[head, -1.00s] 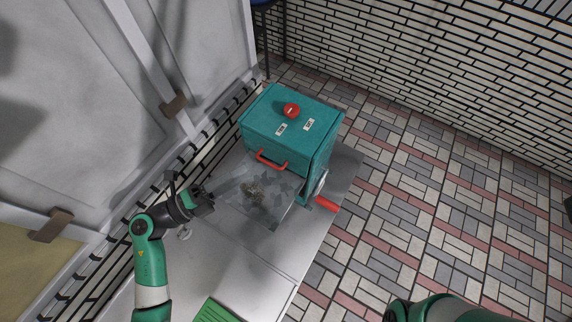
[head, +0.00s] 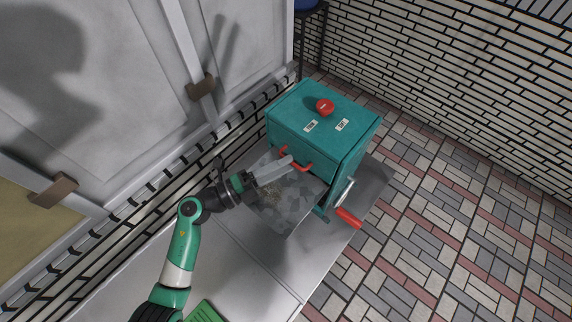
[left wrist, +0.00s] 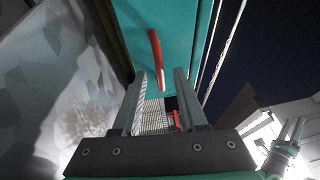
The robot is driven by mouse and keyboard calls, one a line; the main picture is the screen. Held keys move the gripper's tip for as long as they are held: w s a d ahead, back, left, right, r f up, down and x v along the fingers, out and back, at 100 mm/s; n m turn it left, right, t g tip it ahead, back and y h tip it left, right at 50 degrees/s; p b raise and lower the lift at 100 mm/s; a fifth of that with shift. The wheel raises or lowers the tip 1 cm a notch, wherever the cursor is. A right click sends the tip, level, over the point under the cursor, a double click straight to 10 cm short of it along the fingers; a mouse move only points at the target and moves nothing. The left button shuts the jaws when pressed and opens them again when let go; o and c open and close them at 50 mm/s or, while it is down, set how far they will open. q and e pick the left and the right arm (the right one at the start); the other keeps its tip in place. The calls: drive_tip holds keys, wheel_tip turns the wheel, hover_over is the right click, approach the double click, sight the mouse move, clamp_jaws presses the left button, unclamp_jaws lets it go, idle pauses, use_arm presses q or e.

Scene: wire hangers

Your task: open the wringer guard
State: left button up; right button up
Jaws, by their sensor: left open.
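The wringer is a teal box (head: 328,118). A red bar handle (head: 300,162) is on its front, the side toward the table's middle; I take this front to be the guard. My left gripper (head: 286,163) is open, with its pale fingers reaching to the handle. In the left wrist view, the red handle (left wrist: 155,57) stands before the teal front and between the two open fingers (left wrist: 160,98), close to their tips. I cannot tell whether they touch it. The guard looks shut.
A mottled grey cloth (head: 290,205) lies in front of the wringer on the grey table (head: 250,255). A red crank grip (head: 349,218) sticks out at its right. A red knob (head: 324,107) is on top. A green item (head: 205,312) lies at the bottom edge.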

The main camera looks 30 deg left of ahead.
use_arm(q)
drive_tip(key=shift+w+d, duration=0.35)
drive_tip(key=shift+w, duration=0.1)
clamp_jaws()
idle(1.1)
